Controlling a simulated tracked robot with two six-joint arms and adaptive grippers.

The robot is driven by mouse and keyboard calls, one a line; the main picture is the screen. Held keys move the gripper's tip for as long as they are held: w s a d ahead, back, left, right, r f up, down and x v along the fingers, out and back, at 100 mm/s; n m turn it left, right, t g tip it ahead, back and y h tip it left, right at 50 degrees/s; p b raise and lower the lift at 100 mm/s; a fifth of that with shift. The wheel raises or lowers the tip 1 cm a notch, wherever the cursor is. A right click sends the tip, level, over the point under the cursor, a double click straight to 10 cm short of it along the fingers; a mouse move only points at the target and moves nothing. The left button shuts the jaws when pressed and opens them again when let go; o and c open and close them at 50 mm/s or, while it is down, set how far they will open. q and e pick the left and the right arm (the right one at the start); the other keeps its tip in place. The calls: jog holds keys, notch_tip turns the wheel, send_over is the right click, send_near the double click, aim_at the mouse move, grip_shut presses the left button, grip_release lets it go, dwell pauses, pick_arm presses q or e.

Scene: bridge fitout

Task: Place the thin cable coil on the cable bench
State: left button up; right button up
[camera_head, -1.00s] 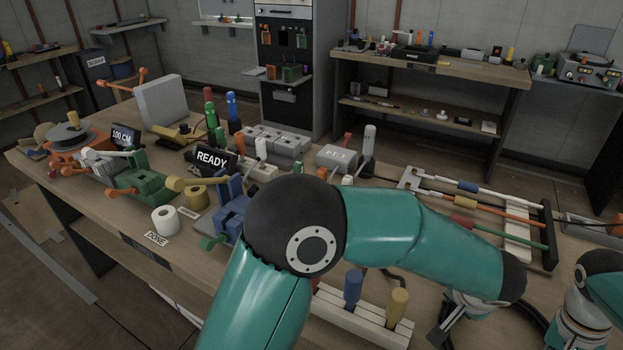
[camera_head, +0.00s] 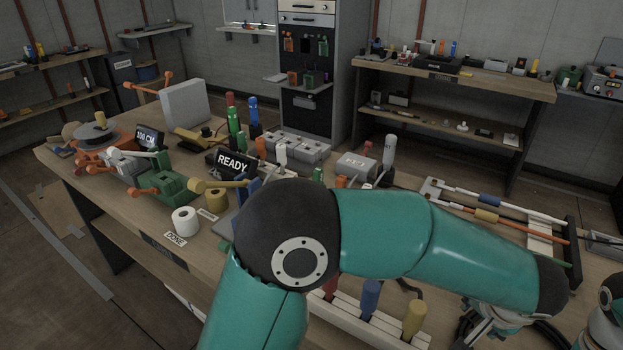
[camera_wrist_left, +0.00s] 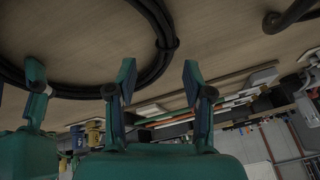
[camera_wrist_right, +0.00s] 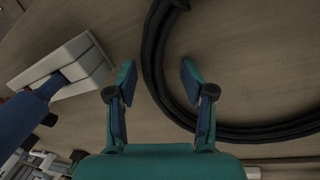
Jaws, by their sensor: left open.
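A black cable coil (camera_wrist_left: 168,40) lies on the wooden bench top in the left wrist view; I cannot tell whether it is the thin one. My left gripper (camera_wrist_left: 159,68) is open, its fingertips either side of the coil's edge in the picture and holding nothing. In the right wrist view the coil (camera_wrist_right: 230,132) curves across the right half. My right gripper (camera_wrist_right: 158,65) is open there, with the coil's left side passing behind the gap between its fingertips. In the head view my left gripper (camera_head: 485,322) is low at the right, and only a little of the coil (camera_head: 548,330) shows.
A pale slotted rack (camera_head: 375,330) with coloured handles stands beside my left arm. A rack of coloured rods (camera_head: 500,218) lies behind the gripper. The left bench holds a READY sign (camera_head: 232,162), a white roll (camera_head: 185,221) and a green clamp (camera_head: 172,187).

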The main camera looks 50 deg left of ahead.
pick_arm(q)
jog(key=shift+v, duration=1.05)
jog(key=shift+s+d+r, duration=0.1)
jog(key=shift+s+r, duration=0.05)
jog(key=shift+r, duration=0.2)
pick_arm(e)
jog(key=shift+r, duration=0.15)
notch_tip(320, 180, up, 7)
jog(key=a, duration=0.1)
jog(key=shift+a+r, duration=0.2)
jog(key=shift+a, duration=0.1)
